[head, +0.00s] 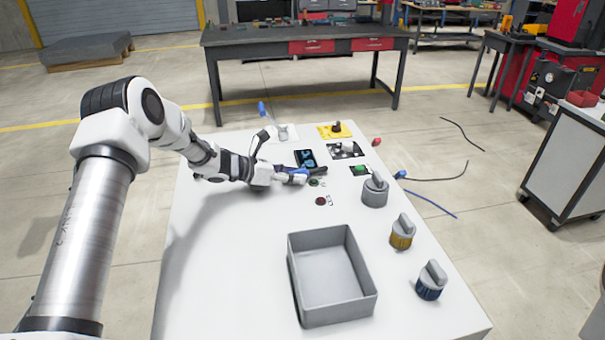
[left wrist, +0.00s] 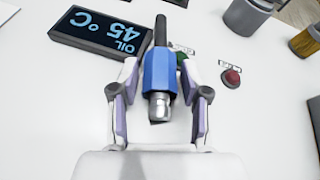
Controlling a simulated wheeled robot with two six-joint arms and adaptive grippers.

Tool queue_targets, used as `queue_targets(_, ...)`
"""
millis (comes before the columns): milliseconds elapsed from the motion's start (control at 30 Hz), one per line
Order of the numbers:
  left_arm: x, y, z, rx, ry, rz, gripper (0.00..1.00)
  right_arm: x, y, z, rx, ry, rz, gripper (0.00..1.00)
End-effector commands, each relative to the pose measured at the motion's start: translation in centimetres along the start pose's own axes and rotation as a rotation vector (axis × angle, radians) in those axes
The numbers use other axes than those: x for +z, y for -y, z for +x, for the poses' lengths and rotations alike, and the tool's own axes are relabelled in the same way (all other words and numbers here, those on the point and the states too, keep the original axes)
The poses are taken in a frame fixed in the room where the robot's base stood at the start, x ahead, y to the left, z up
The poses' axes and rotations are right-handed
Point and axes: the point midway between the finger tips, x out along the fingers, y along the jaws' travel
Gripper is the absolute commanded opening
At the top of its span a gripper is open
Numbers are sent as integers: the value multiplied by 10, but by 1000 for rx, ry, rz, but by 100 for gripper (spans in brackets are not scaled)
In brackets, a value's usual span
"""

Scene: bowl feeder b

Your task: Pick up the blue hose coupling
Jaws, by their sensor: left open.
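The blue hose coupling (left wrist: 160,72), with a metal tip and a dark hose end, lies on the white table between the fingers of my left gripper (left wrist: 162,80) in the left wrist view. The fingers stand open on both sides of it, with narrow gaps visible. In the head view, my left gripper (head: 292,178) is low over the table, and the coupling (head: 299,171) is partly hidden by it. My right gripper is not in view.
An oil temperature display (head: 306,158) stands just beyond the gripper. A red button (head: 320,201) is nearby. A grey bin (head: 302,279) sits toward the front. Grey, yellow and blue-based knobs (head: 375,192) (head: 402,234) (head: 430,284) line the right side.

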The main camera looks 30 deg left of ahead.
Motion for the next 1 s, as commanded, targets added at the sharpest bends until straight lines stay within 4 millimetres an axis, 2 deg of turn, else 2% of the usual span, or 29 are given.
queue_targets(67, 0, 0, 0, 0, 0, 0, 46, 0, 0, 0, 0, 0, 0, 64)
queue_targets(100, 0, 0, 0, 0, 0, 0, 43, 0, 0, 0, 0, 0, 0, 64)
queue_targets(167, 0, 0, -1, 0, 0, 0, 21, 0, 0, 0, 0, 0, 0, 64)
queue_targets(200, 0, 0, -1, 0, 0, 0, 7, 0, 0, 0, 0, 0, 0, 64)
queue_targets(233, 0, 0, -1, 0, 0, 0, 0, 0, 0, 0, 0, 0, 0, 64)
queue_targets(633, 2, 0, -2, 0, 0, 0, 0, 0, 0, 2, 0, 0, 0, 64)
queue_targets(767, 12, 2, -6, 1, 1, 1, 0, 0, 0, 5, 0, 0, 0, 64)
queue_targets(933, 34, 6, -14, 0, 3, 3, 0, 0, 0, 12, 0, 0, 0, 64)
queue_targets(1000, 35, 12, 2, -2, -2, 4, 0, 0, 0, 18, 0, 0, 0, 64)
